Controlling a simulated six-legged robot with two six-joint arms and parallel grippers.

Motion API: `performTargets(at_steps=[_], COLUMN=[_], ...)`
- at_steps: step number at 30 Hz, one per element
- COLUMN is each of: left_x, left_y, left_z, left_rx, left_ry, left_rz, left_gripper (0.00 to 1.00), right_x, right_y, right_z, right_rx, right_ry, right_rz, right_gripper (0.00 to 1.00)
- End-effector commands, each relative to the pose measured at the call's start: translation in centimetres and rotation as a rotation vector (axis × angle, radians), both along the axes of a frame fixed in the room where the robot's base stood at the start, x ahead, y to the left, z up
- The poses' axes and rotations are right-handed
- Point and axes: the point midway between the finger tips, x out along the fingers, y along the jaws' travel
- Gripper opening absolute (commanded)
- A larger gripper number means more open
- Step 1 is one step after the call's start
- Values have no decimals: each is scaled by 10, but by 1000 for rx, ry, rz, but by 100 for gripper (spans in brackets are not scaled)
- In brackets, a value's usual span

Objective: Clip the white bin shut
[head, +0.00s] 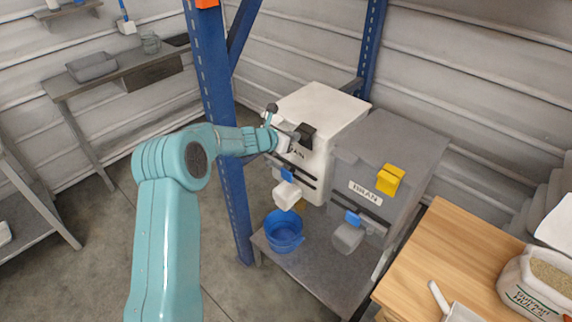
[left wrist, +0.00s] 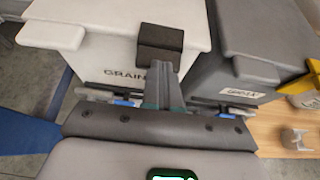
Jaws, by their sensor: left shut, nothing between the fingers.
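The white bin (head: 325,108), labelled GRAIN, stands on a low shelf. It also fills the upper left of the left wrist view (left wrist: 100,48). Its lid looks down. A dark clip (head: 307,135) sits at the top front edge, and shows just beyond the fingertips in the left wrist view (left wrist: 160,44). My left gripper (head: 294,137) is shut and empty at the bin's front, right by the clip; its fingers also show in the left wrist view (left wrist: 163,70). I cannot tell whether they touch the clip. My right gripper is not in view.
A grey bin (head: 400,140) with a yellow clip (head: 390,180) stands close on the right. A blue bucket (head: 284,238) sits on the shelf below. A blue post (head: 215,110) rises left of the bins. A wooden table (head: 440,250) is at right.

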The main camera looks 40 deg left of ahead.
Motion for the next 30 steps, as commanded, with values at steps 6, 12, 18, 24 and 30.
performTargets(at_steps=[6, 12, 18, 24, 30], left_x=[0, 0, 0, 0, -4], left_y=[-1, 0, 0, 0, 1], left_z=[4, 15, 16, 16, 15], left_rx=[-2, -1, 0, 0, -1], left_ry=[0, -1, 0, 0, 0], left_rz=[-1, -1, -1, -1, -3], left_gripper=[0, 0, 0, 0, 0], right_x=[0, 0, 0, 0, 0], right_y=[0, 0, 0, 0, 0], right_z=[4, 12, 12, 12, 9], right_rx=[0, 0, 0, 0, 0], right_ry=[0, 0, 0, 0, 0], right_rz=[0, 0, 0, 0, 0], right_gripper=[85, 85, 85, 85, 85])
